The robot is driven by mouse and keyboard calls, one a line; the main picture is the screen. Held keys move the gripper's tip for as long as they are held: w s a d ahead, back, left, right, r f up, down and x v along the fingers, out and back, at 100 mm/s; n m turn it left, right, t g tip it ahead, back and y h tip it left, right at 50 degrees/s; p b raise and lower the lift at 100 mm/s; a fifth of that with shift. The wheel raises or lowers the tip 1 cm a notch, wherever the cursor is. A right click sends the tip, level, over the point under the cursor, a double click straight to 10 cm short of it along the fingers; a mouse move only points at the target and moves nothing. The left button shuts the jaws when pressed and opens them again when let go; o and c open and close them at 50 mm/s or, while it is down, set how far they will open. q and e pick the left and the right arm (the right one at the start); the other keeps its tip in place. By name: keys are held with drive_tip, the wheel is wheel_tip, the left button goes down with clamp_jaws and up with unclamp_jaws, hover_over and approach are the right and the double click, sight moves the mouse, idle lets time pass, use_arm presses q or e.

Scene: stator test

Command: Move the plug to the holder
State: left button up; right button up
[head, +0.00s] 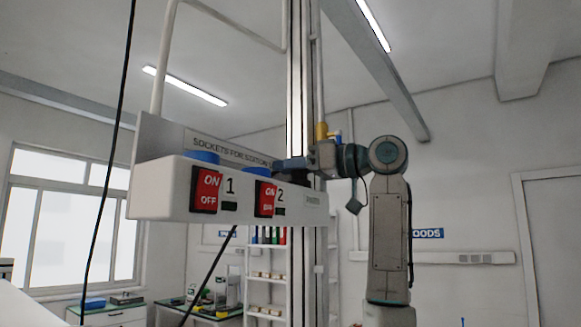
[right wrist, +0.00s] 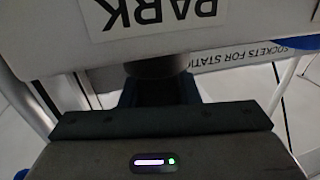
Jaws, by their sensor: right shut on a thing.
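My right gripper (head: 290,164) reaches in from the right, at the right end of the white socket box (head: 150,195). In the right wrist view its dark fingers (right wrist: 157,92) are shut on a dark round body, which I take for the plug (right wrist: 155,66). It is close to the white face with an upside-down PARK label (right wrist: 150,14); most of it is hidden, and I cannot tell whether it is seated. The PARK part of the box (head: 315,199), which I take for the holder, is right of switch 2. My left gripper is not in view.
The box carries red ON/OFF switches 1 (head: 206,190) and 2 (head: 265,198) and blue sockets (head: 203,157) on top. A black cable (head: 112,150) hangs at the left; another (head: 207,275) runs below the box. A shelf (head: 268,280) stands behind.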

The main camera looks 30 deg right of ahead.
drive_tip(key=o, duration=1)
drive_tip(key=shift+o, duration=0.2)
drive_tip(key=shift+s+d+f, duration=0.1)
drive_tip(key=shift+s+d, duration=0.05)
drive_tip(key=shift+s, duration=0.1)
drive_tip(key=b+v, duration=0.5)
drive_tip(key=v, duration=0.5)
drive_tip(key=shift+s, duration=0.1)
